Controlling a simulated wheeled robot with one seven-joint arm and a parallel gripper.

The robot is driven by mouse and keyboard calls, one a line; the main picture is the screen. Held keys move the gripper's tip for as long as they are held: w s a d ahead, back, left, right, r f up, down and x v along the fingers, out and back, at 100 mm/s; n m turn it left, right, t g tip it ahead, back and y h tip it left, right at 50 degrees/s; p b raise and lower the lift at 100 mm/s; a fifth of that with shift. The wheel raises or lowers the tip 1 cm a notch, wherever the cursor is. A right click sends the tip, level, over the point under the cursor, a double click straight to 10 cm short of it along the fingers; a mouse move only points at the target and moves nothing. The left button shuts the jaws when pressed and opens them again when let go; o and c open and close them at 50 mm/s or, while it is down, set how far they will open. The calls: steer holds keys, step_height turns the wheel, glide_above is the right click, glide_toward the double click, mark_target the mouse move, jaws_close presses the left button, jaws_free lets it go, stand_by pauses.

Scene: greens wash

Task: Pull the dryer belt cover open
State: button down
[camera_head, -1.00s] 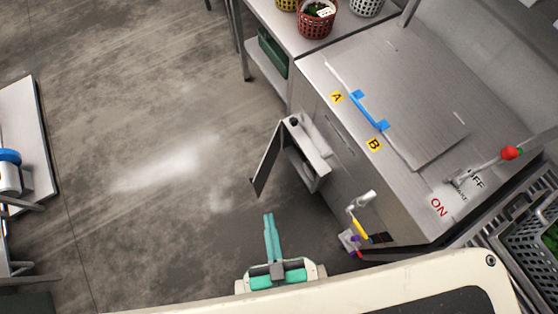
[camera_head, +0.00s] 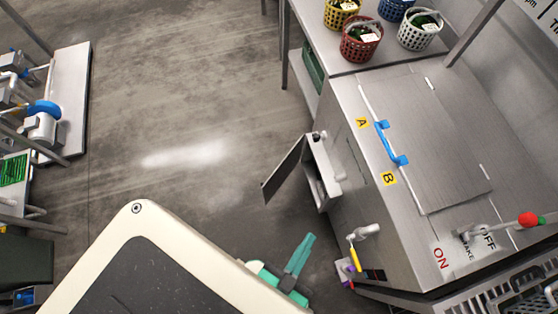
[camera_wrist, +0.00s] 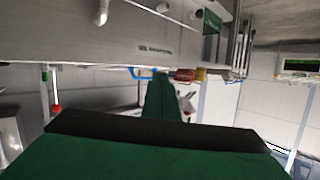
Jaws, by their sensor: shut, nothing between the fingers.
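The steel machine's flat top panel (camera_head: 428,120) lies level and carries a blue bar handle (camera_head: 391,143) beside yellow labels A and B. On the machine's side, a small box (camera_head: 326,178) has a thin flap (camera_head: 285,168) standing out from it at an angle. I cannot tell for certain which of these is the belt cover. My teal gripper (camera_head: 309,240) is shut and empty, below the small box in the head view and apart from it. In the wrist view my green gripper (camera_wrist: 160,97) points towards the blue handle (camera_wrist: 142,73), with no contact visible.
A lever with a red knob (camera_head: 528,219) stands by ON/OFF markings. A tap-like fitting (camera_head: 367,231) and a yellow-handled piece (camera_head: 354,257) stick out of the machine's side. Several baskets, including a red one (camera_head: 361,45), stand on the back table.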

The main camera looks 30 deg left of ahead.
steer(key=w+a+f+m+g+y, duration=0.1)
steer(key=w+a+f+m+g, duration=0.15)
steer(key=f, duration=0.55)
steer(key=w+a+f+m+g, duration=0.15)
steer(key=w+f+m, duration=0.25)
steer(key=f, duration=0.4)
steer(key=w+a+f+m+g+y, duration=0.1)
steer(key=w+a+f+m+g, duration=0.2)
steer(key=f, duration=0.4)
steer(key=w+a+f+m+g, duration=0.5)
steer(key=w+a+m+g, duration=0.25)
steer(key=a, duration=0.25)
steer(key=a+f, duration=0.6)
steer(key=f, duration=0.3)
steer(key=shift+a+f+m+y, duration=0.3)
steer(key=shift+a+m, duration=0.05)
steer(key=shift+m, duration=0.05)
steer(key=shift+a, duration=0.1)
